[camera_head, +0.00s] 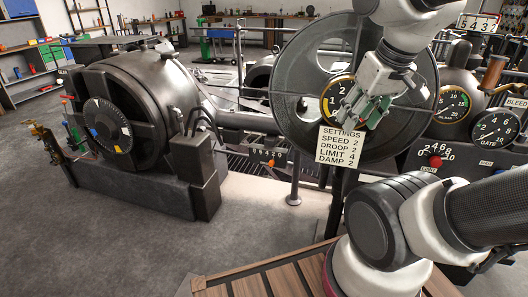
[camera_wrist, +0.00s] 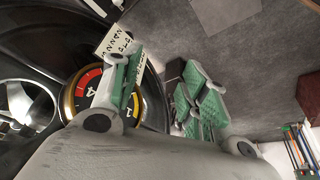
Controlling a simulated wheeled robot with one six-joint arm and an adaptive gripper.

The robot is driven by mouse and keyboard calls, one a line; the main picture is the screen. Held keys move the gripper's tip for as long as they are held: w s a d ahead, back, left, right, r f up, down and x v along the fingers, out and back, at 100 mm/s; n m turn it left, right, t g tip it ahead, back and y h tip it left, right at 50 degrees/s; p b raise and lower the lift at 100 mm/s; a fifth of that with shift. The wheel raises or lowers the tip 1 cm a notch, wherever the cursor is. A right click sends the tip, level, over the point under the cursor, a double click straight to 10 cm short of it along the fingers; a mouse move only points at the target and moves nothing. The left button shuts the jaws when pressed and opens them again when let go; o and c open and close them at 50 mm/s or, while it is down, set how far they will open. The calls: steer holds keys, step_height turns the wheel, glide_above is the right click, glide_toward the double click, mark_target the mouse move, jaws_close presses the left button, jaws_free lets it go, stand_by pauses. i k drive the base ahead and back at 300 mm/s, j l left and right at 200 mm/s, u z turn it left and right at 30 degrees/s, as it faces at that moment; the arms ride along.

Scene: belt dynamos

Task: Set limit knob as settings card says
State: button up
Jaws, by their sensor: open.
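The settings card (camera_head: 341,146) hangs below a yellow-rimmed gauge on the large dark wheel. It reads speed 2, droop 2, limit 4, damp 2. A red knob (camera_head: 436,161) sits on a black panel at the right, with a white number scale above it and a small label that seems to read LIMIT. Its pointer setting is too small to read. My gripper (camera_head: 375,107) is open and empty in front of the wheel, just above the card and left of the red knob. In the wrist view its green-padded fingers (camera_wrist: 160,92) are apart, and the card (camera_wrist: 115,38) shows behind them.
The gauge (camera_head: 337,97) is partly behind my gripper. More dials, including the gate dial (camera_head: 495,129), crowd the right side near my arm. A small orange knob (camera_head: 270,163) stands left of the card. A large dark dynamo (camera_head: 140,110) fills the left. Grey floor is clear in front.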

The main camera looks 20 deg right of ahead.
mark_target(434, 161)
steer(key=z, duration=1.85)
steer(key=k+j, duration=0.1)
steer(key=j, duration=0.35)
steer(key=k+j, duration=0.1)
steer(key=j, duration=0.3)
steer(key=k+j, duration=0.1)
steer(key=j, duration=0.35)
steer(key=k+j, duration=0.1)
steer(key=j, duration=0.3)
